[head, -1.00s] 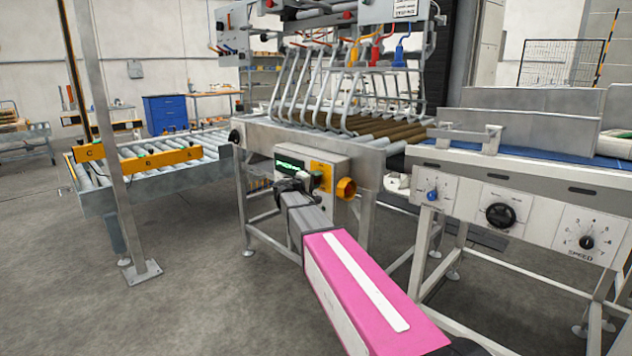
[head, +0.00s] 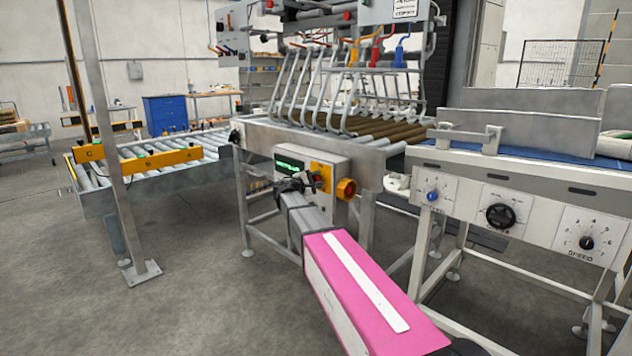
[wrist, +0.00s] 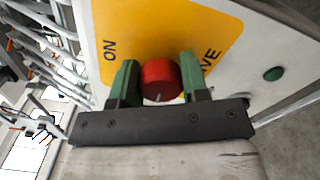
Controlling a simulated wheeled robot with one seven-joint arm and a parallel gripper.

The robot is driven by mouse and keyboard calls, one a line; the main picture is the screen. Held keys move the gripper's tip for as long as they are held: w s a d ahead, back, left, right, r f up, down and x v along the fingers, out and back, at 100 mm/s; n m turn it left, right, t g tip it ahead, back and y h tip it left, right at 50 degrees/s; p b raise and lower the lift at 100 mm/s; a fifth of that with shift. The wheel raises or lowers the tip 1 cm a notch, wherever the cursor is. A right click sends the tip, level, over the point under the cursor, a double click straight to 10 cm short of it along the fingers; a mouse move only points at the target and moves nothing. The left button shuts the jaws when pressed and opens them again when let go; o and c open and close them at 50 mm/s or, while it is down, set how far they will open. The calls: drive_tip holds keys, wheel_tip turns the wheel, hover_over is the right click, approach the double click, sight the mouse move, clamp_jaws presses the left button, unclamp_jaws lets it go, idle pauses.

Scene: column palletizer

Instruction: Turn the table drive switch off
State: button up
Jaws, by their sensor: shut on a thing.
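The table drive switch is a red round knob (wrist: 160,80) on a yellow plate (wrist: 175,22) in the wrist view. ON is printed at the plate's left, and lettering ending in VE shows at the right, partly behind a finger. My gripper (wrist: 158,72) has its green fingers on both sides of the knob, shut on it. In the head view my gripper (head: 316,186) is at the front of the grey control box (head: 338,160), over the lower part of the yellow plate (head: 320,170). The knob is mostly hidden there. I cannot read its setting.
A green display (head: 290,164) is at the box's left, and a green button (wrist: 273,74) shows in the wrist view. A conveyor panel with dials (head: 500,216) stands to the right. Floor at left front is clear.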

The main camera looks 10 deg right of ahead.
idle(0.4)
drive_tip(key=o, duration=0.9)
drive_tip(key=shift+a, duration=0.1)
drive_tip(key=v, duration=1)
drive_tip(key=shift+s+a, duration=0.25)
drive_tip(key=shift+a, duration=0.05)
